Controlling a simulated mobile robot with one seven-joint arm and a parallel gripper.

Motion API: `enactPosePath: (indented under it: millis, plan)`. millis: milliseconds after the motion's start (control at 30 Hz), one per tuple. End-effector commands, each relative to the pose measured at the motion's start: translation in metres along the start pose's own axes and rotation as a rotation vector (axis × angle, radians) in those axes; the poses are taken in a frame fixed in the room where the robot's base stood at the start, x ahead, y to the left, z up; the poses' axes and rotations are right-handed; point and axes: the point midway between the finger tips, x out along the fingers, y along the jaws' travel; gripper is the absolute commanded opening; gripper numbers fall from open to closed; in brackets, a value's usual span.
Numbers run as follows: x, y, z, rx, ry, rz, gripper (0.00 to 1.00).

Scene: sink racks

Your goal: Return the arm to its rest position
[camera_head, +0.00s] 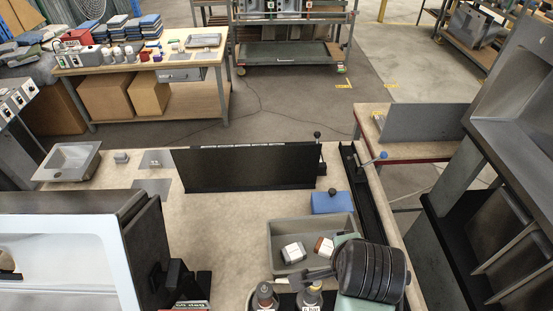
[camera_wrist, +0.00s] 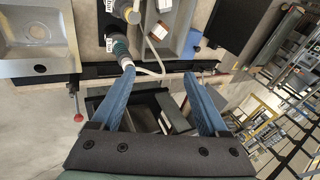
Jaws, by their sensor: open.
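My gripper (camera_wrist: 159,76) shows in the wrist view with its two blue fingers spread wide apart. Nothing is between the fingertips. Beyond them are the edge of the worktop and dark structure below it. In the head view a dark ribbed rounded part, which looks like part of my arm, stands over the front right of the worktop. The blue fingers cannot be made out there.
A black upright panel (camera_head: 245,168) lies behind, with a blue block (camera_head: 331,203) nearby. A metal sink (camera_head: 70,161) is at left.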

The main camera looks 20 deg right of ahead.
Motion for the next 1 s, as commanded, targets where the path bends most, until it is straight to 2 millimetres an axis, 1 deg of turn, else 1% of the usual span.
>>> enactPosePath:
  millis: [33, 67, 100, 167, 200, 267, 300, 367, 400, 433, 467, 500, 567, 600, 700, 800, 833, 900, 1000]
  plan:
    - [-0.003, -0.027, 0.004, -0.083, 0.025, -0.099, 0.77]
    - [-0.007, -0.042, 0.006, -0.132, 0.042, -0.156, 0.77]
    - [-0.017, -0.066, 0.009, -0.204, 0.071, -0.243, 0.77]
    - [-0.035, -0.102, 0.017, -0.317, 0.124, -0.380, 0.77]
    - [-0.052, -0.126, 0.024, -0.397, 0.168, -0.479, 0.77]
    - [-0.082, -0.159, 0.035, -0.510, 0.245, -0.628, 0.77]
    - [-0.105, -0.178, 0.044, -0.580, 0.303, -0.726, 0.77]
    - [-0.143, -0.202, 0.057, -0.673, 0.400, -0.867, 0.77]
    - [-0.170, -0.214, 0.067, -0.729, 0.470, -0.960, 0.77]
    - [-0.190, -0.222, 0.073, -0.765, 0.526, -1.028, 0.77]
    - [-0.212, -0.227, 0.080, -0.798, 0.585, -1.094, 0.77]
    - [-0.241, -0.232, 0.089, -0.834, 0.666, -1.179, 0.77]
    - [-0.282, -0.233, 0.100, -0.871, 0.791, -1.293, 0.77]
    - [-0.308, -0.230, 0.106, -0.886, 0.872, -1.359, 0.77]
    - [-0.362, -0.219, 0.118, -0.893, 1.053, -1.488, 0.77]
    - [-0.398, -0.206, 0.123, -0.880, 1.181, -1.562, 0.77]
    - [-0.405, -0.203, 0.124, -0.875, 1.209, -1.576, 0.77]
    - [-0.416, -0.199, 0.125, -0.868, 1.252, -1.595, 0.77]
    - [-0.422, -0.196, 0.126, -0.864, 1.275, -1.604, 0.77]
